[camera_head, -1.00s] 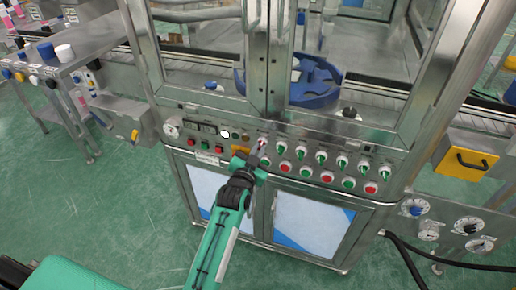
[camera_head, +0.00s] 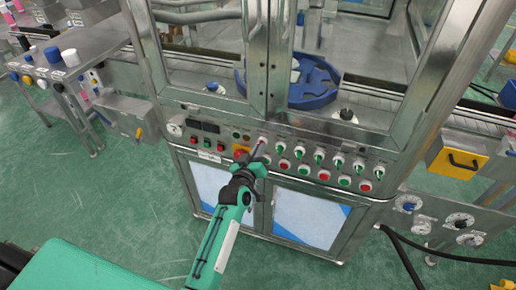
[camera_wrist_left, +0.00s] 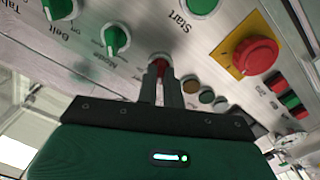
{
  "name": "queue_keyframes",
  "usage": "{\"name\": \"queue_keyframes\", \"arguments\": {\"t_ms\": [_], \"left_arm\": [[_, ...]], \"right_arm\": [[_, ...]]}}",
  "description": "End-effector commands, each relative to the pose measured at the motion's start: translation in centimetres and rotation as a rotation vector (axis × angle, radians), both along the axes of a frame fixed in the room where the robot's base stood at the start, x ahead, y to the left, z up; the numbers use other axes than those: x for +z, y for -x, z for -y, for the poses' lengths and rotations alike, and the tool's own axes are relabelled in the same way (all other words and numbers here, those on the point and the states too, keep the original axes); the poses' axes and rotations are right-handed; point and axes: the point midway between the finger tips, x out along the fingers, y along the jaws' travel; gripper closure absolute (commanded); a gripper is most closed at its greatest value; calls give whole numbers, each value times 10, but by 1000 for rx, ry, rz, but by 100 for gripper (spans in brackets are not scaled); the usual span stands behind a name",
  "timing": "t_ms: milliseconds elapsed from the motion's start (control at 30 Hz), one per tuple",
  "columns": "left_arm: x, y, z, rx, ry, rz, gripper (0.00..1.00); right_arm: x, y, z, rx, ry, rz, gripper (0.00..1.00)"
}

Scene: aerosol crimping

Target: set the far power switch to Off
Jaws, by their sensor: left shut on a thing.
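The power switch (camera_wrist_left: 160,62) is a small red-handled knob in a pale round bezel, at the left end of the upper switch row on the control panel. In the head view its bezel (camera_head: 263,140) shows just past my fingertips. My left gripper (camera_head: 258,149) reaches up to it from below. In the left wrist view my two fingers (camera_wrist_left: 161,75) are closed around the red handle, one on each side. The fingers hide part of the knob and its label, so its exact setting is unclear. My right gripper is not in view.
Green-handled switches (camera_wrist_left: 115,40) stand close beside it, with a green start button (camera_wrist_left: 199,4) below in the row. A red emergency button (camera_wrist_left: 255,57) on a yellow plate is near. Black cables (camera_head: 402,262) hang at the right.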

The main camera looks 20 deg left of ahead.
Motion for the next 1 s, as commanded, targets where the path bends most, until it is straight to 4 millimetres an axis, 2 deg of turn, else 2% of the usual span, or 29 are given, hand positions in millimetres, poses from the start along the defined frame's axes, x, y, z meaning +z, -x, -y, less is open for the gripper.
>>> {"name": "queue_keyframes", "arguments": {"t_ms": [300,700,733,833,1000], "left_arm": [[1,0,0,1,73,-1,100],[1,0,-1,1,79,-1,100],[1,0,0,1,79,-1,88],[1,0,0,1,78,-1,70],[0,0,0,0,77,-2,70]], "right_arm": [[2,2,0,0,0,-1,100],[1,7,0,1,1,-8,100],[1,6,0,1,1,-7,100],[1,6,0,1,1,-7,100],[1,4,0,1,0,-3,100]]}}
